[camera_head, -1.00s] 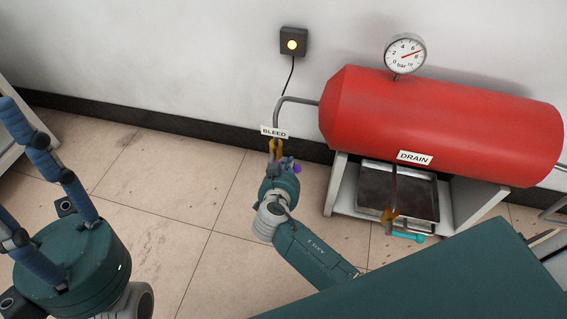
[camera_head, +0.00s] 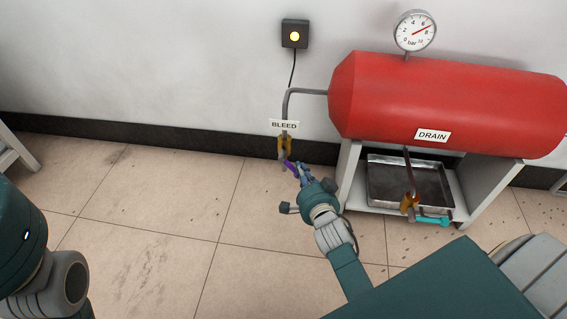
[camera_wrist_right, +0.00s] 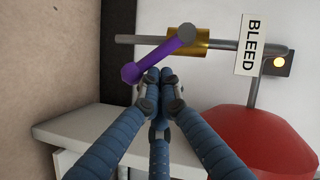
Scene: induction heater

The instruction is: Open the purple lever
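The purple lever (camera_head: 291,167) sits on the brass valve (camera_head: 284,146) of the bleed pipe, under the BLEED label (camera_head: 284,125). In the right wrist view the lever (camera_wrist_right: 160,56) slants from its pivot beside the brass body (camera_wrist_right: 190,41) to a knob at lower left. My right gripper (camera_head: 303,173) is at the lever's lower right. In the wrist view its fingertips (camera_wrist_right: 158,76) are drawn together just below the lever's middle, with nothing visible between them. I cannot tell whether they touch the lever. Of my left arm only the wrist part shows; its fingers are out of view.
The red tank (camera_head: 445,100) with a gauge (camera_head: 415,31) stands right of the valve. Below it are a metal tray (camera_head: 385,200) and the drain valve with a cyan lever (camera_head: 432,221). A wall box (camera_head: 295,34) has a yellow light. The floor to the left is clear.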

